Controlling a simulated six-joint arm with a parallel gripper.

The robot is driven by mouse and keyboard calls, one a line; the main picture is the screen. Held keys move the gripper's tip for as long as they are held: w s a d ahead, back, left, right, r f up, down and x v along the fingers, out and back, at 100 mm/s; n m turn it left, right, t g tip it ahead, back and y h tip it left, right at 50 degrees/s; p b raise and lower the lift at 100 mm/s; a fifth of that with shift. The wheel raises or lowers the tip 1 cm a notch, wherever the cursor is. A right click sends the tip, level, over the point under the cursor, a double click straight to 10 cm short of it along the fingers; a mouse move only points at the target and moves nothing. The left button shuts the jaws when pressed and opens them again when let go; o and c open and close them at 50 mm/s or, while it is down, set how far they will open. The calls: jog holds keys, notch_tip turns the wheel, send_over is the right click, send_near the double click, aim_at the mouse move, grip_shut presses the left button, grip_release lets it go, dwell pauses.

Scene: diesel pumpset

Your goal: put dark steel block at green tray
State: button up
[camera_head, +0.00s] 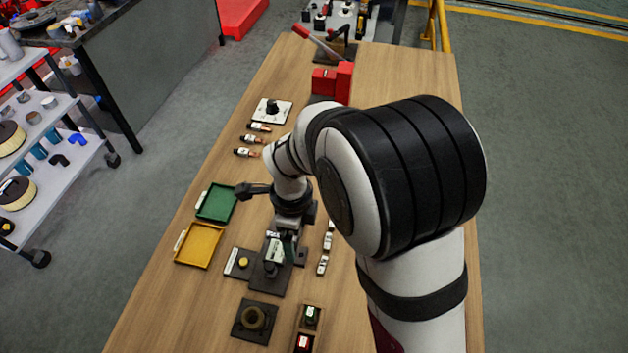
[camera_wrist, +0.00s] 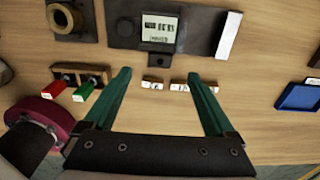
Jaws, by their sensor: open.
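My gripper (camera_wrist: 157,76) is open, its two green fingers apart with nothing held between them. A small dark rounded piece (camera_wrist: 125,27) stands on that plate, also visible in the head view (camera_head: 270,268). It may be the dark steel block, but I cannot tell for certain. The green tray (camera_head: 216,203) lies to the upper left of my gripper and looks empty. It is outside the wrist view.
A yellow tray (camera_head: 199,245) lies just below the green one. A display unit (camera_wrist: 159,32), small white-topped pieces (camera_wrist: 153,83) and a holder with red and green parts (camera_wrist: 80,78) are near my gripper. A blue tray (camera_wrist: 298,97) is at the wrist view's right. My arm hides part of the bench.

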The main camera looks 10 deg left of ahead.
aim_at(301, 255)
jog(key=f, duration=0.8)
jog(key=shift+d+f, duration=0.15)
jog(key=shift+d, duration=0.2)
grip_shut()
